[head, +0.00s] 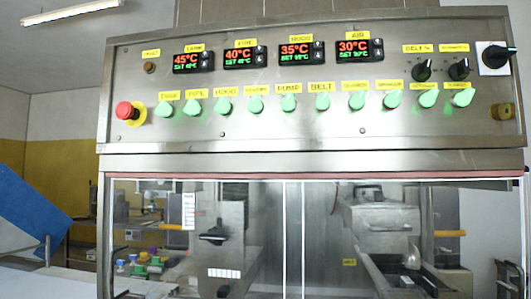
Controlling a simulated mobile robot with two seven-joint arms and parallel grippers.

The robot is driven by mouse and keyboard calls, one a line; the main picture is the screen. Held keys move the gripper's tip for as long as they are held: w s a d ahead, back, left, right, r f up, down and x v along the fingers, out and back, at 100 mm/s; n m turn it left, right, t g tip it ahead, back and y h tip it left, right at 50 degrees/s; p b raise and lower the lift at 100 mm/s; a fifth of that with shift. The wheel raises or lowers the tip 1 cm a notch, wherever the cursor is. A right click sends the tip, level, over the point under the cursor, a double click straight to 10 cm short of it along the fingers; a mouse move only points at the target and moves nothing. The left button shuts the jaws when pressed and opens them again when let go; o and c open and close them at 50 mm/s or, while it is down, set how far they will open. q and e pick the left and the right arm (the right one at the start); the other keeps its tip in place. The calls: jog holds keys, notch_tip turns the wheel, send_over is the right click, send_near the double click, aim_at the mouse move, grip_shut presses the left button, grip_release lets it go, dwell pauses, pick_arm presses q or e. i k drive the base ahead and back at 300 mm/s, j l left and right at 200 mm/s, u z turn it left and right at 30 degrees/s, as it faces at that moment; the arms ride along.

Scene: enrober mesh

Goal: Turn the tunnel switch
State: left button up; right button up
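A row of green switches runs across the steel control panel (300,133), each under a yellow label. The label over the rightmost green switch (462,97) is small and blurred; it seems to read TUNNEL, but I cannot be sure. This switch's knob leans to the upper right. The green switch beside it (428,98) leans in a similar way. The labels TANK, PUMP and BELT over other switches are easier to read. Neither of my grippers is in view.
Above the green switches are red-and-green displays (193,62), two black dials (421,70) and a black rotary switch (496,57) on a white plate. A red emergency button (125,110) is at the left. Below are clear doors (265,240). A blue board (30,210) leans at the left.

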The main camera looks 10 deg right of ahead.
aim_at(464, 98)
jog(key=z, duration=1.3)
